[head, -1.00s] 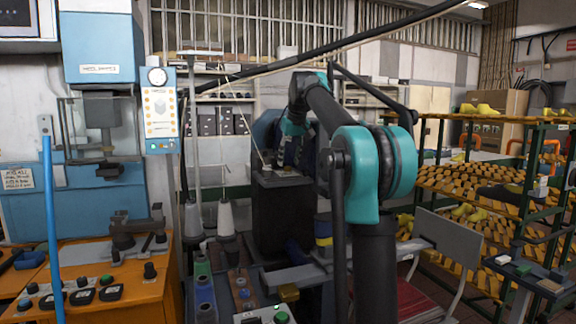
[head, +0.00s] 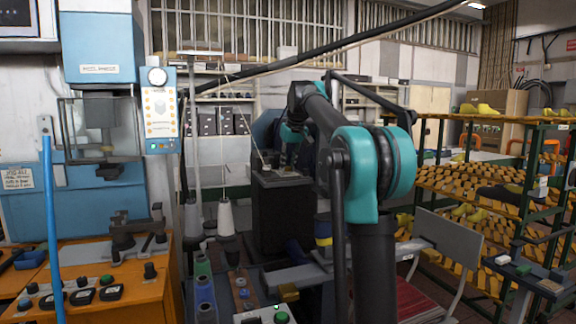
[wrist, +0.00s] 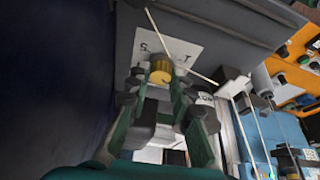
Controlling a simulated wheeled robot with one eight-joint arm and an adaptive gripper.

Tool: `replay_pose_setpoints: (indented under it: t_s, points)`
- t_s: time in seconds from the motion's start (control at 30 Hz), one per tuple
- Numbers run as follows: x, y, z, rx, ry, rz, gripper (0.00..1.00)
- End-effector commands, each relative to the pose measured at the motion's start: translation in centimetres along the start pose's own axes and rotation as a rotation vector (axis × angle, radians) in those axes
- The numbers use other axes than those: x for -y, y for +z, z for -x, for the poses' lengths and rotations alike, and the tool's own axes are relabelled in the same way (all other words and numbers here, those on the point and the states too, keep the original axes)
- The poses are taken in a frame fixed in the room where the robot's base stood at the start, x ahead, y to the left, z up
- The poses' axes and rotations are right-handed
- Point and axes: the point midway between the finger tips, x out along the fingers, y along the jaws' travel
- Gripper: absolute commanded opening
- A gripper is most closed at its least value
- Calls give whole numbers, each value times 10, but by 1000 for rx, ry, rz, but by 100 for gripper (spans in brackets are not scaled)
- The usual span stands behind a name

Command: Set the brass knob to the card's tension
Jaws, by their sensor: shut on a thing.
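The brass knob (wrist: 161,69) is a short ribbed cylinder in the middle of the wrist view. It stands out from a white dial plate (wrist: 178,44) with dark marks, partly hidden and too small to read surely. My gripper (wrist: 161,77) has its two fingertips on either side of the knob and is shut on it. In the head view my gripper (head: 287,160) is at the top of a dark machine housing (head: 283,215), and the knob is hidden there. A small white tag with dark writing (wrist: 204,98) shows beside the right finger. I cannot tell whether it is the card.
A pale thin rod or thread (wrist: 183,48) crosses close to the knob. White thread cones (head: 226,218) stand left of the housing. A blue press (head: 100,50) over an orange bench (head: 125,290) is at left. Racks of yellow lasts (head: 480,180) fill the right.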

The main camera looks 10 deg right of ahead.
Motion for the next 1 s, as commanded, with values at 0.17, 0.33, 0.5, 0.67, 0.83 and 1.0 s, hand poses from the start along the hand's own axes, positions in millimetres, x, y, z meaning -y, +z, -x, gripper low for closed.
replay_pose_setpoints:
  t_s: [0.17,0.33,0.5,0.67,0.83,1.0]
  points:
    - [0,0,0,0,5,-9,0]
    - [1,0,0,0,24,-57,0]
    - [2,0,0,0,65,-153,0]
    - [2,0,0,0,118,-281,0]
    - [3,-1,0,-1,179,-431,0]
    - [3,-2,0,-1,242,-579,0]
